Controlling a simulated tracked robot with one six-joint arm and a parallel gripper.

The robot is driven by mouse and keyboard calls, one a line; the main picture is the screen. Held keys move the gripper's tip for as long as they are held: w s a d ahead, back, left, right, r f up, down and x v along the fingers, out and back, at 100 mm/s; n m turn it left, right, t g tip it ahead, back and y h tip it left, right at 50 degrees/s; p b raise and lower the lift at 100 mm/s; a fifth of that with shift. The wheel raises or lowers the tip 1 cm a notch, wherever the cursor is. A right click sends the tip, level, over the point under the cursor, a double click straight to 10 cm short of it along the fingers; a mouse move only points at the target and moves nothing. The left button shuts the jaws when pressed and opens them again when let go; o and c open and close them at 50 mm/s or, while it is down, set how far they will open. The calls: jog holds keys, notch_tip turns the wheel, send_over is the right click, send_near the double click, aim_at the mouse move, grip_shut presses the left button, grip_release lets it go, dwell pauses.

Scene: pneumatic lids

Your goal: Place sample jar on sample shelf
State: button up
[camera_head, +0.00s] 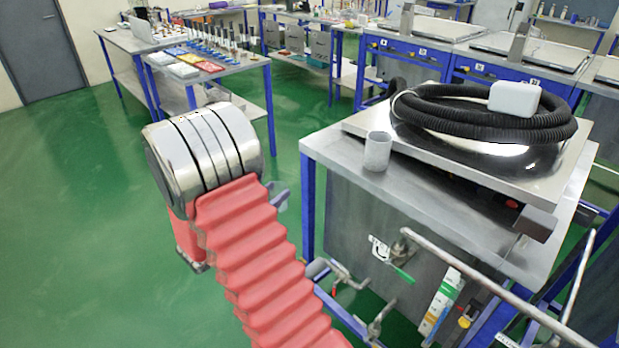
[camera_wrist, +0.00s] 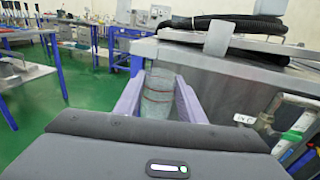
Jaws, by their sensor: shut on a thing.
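My gripper (camera_wrist: 158,86) shows in the wrist view with its two lilac fingers on either side of a clear, glassy jar (camera_wrist: 157,100). It is shut on this jar, which looks upright. In the head view only a small part of the gripper (camera_head: 281,197) shows past my red arm, left of the steel bench, and the jar is hidden there. Which piece of furniture is the sample shelf I cannot tell for sure; a rack with small bottles (camera_head: 565,17) stands at the far back right.
The steel bench (camera_head: 335,160) at right bears a grey cup (camera_head: 377,151), a black hose (camera_head: 430,115) and a white box (camera_head: 514,98). Pipes and valves (camera_head: 400,270) stick out at its front. A table (camera_head: 232,68) with trays and bottles stands behind left. Green floor at left is clear.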

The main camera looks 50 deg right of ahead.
jog(key=w+a+f+n+t+y, duration=0.1)
jog(key=w+a+f+n+t, duration=0.1)
jog(key=a, duration=0.8)
jog(key=w+a+f+n+t+y, duration=0.1)
jog(key=a+f+t, duration=0.3)
jog(key=a, duration=0.6)
jog(key=w+a+f+n+t+y, duration=0.1)
jog(key=w+a+f+n+t, duration=0.1)
jog(key=a+f, duration=0.5)
jog(key=a+n+t, duration=0.1)
jog(key=a, duration=0.3)
jog(key=shift+w+y, duration=0.3)
jog(key=shift+f, duration=0.1)
